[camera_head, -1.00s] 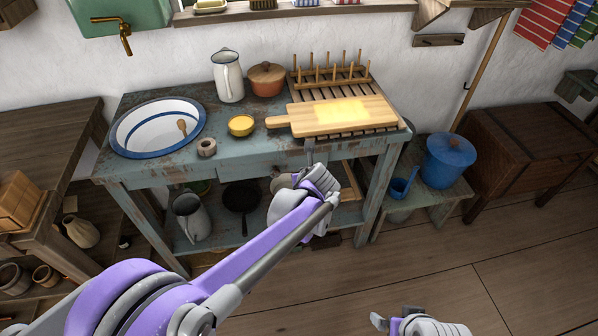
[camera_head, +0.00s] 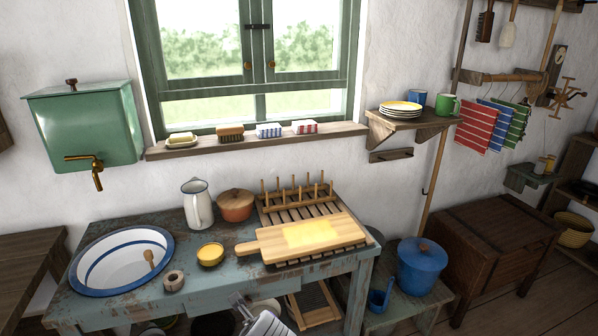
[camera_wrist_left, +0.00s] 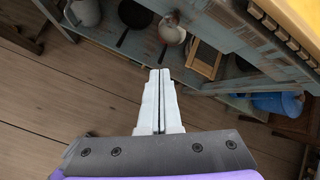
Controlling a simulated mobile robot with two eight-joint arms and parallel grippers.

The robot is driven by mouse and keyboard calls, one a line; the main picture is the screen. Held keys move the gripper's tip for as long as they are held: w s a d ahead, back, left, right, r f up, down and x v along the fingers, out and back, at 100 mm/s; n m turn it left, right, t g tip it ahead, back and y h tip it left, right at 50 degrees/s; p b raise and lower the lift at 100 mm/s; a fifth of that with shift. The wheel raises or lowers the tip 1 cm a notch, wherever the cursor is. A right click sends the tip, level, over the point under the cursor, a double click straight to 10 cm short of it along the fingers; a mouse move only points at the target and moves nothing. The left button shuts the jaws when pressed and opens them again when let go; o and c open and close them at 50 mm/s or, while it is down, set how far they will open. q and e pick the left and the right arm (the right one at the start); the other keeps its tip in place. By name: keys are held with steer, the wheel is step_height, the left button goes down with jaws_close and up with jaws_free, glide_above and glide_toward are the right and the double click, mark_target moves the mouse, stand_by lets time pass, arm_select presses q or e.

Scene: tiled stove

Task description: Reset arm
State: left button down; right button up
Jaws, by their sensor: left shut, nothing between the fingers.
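In the left wrist view my left gripper (camera_wrist_left: 160,74) points outward with its two pale fingers pressed together. Nothing is between them. In the head view a small grey part of the left gripper (camera_head: 241,300) shows at the bottom edge, in front of the blue washstand table (camera_head: 215,282). The gripper is apart from the things on the table. My right gripper is in neither current view.
The table bears a basin (camera_head: 88,262), pitcher (camera_head: 198,207), pot (camera_head: 235,206), yellow bowl (camera_head: 210,255) and cutting board (camera_head: 300,240) on a slatted rack. A blue lidded pot (camera_head: 422,268) stands right. In the wrist view the floor (camera_wrist_left: 70,110) is clear left of the fingers.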

arm_select(q)
steer(key=s+a+f+n+g+h, duration=0.1)
steer(key=s+a+f+n, duration=0.15)
steer(key=s+n, duration=0.6)
steer(key=s+a+f+n+g+h, duration=0.1)
steer(key=s+a+n, duration=0.2)
steer(key=s+n, duration=0.55)
steer(key=s+a+f+n+g+h, duration=0.1)
steer(key=s+a+f+n, duration=0.15)
steer(key=s+n, duration=0.55)
steer(key=w+r+t+p, duration=0.1)
steer(key=w+r+p, duration=0.2)
steer(key=r+p, duration=1.2)
step_height(320, 180, up, 3)
steer(key=shift+w+f+n, duration=0.15)
steer(key=shift+f+n, duration=0.05)
steer(key=shift+n, duration=0.2)
arm_select(e)
step_height(320, 180, up, 17)
steer(key=w, duration=0.2)
steer(key=shift+r+t, duration=0.2)
steer(key=shift+t, duration=0.2)
